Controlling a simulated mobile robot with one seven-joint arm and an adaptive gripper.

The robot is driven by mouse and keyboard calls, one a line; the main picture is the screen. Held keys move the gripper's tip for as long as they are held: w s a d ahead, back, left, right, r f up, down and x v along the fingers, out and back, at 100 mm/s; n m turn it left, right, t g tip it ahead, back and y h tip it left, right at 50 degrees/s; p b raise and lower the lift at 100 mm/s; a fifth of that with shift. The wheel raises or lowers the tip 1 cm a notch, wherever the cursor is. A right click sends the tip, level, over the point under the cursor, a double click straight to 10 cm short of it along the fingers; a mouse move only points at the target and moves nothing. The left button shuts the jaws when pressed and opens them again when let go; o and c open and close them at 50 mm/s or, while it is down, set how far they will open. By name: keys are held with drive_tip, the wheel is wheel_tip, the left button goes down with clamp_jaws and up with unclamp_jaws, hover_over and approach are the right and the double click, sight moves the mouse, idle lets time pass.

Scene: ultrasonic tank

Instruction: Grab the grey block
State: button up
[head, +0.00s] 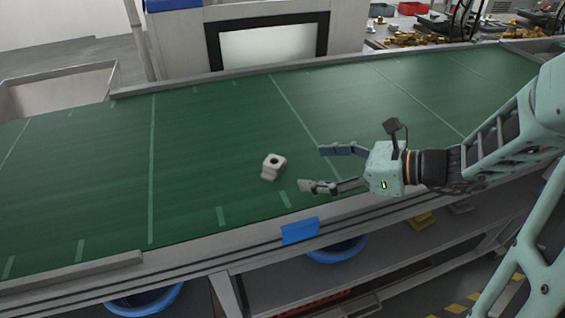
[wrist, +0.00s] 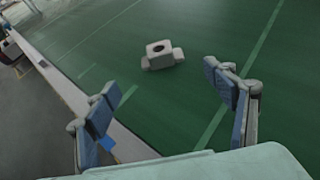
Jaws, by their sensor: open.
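The belt around the block is clear. A metal rail (head: 180,243) runs along the front edge, with a blue tag (head: 300,231) on it. A grey bin (head: 60,90) stands at the back left. Red trays (head: 413,8) and brass-coloured parts (head: 415,39) lie on a back table.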

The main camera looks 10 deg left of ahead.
sight(280, 162)
drive_tip(key=x, duration=0.5)
drive_tip(key=shift+r+b+x, duration=0.15)
drive_tip(key=shift+x, duration=1.2)
drive_tip(key=shift+r+b+x, duration=0.15)
drive_tip(key=shift+x, duration=1.2)
drive_tip(key=shift+w+a, duration=0.1)
drive_tip(key=shift+c, duration=0.2)
drive_tip(key=c, duration=1.3)
drive_tip(key=shift+c, duration=0.6)
drive_tip(key=shift+r, duration=0.15)
